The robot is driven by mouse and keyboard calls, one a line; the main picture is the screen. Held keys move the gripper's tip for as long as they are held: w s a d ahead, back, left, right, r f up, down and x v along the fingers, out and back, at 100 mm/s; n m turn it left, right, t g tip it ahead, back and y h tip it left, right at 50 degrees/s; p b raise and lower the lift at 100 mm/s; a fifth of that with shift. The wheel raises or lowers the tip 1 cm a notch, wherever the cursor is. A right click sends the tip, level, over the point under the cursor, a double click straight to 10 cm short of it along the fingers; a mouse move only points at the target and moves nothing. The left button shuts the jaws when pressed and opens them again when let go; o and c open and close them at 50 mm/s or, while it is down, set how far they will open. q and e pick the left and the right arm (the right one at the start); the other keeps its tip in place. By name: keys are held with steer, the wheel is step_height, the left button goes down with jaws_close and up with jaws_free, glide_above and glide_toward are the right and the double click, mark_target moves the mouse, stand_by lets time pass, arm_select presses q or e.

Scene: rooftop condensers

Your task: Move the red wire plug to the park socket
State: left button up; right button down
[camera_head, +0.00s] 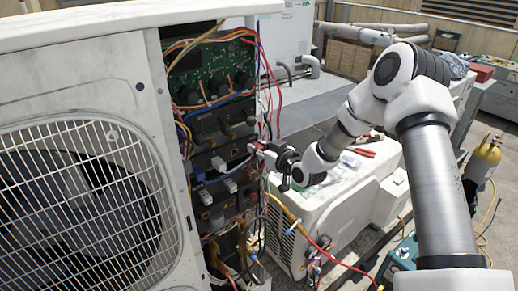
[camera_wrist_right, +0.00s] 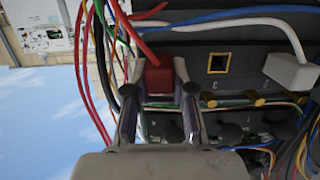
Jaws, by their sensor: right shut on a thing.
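The red plug (camera_wrist_right: 158,76) sits between the two fingertips of my right gripper (camera_wrist_right: 162,88), which is shut on it. A red wire (camera_wrist_right: 130,28) runs up and to the left from the plug. In the head view my right gripper (camera_head: 272,154) is at the right edge of the open condenser's terminal panel. An empty square socket (camera_wrist_right: 219,63) with a brass-coloured rim is just right of the plug in the wrist view; I cannot tell whether it is the park socket. Whether the plug is seated in a socket is hidden. My left gripper is not in view.
A white plug (camera_wrist_right: 291,70) is right of the empty socket. Loose coloured wires (camera_wrist_right: 100,60) hang left of my gripper. The condenser's fan grille (camera_head: 80,190) fills the head view's left. A lower white unit (camera_head: 345,200) with red-handled pliers (camera_head: 364,152) stands behind my arm.

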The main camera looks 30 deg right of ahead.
steer(key=c, duration=0.9)
jaws_free()
steer(key=shift+w, duration=0.15)
steer(key=a+v, duration=0.1)
steer(key=v, duration=1.1)
steer(key=shift+d, duration=0.45)
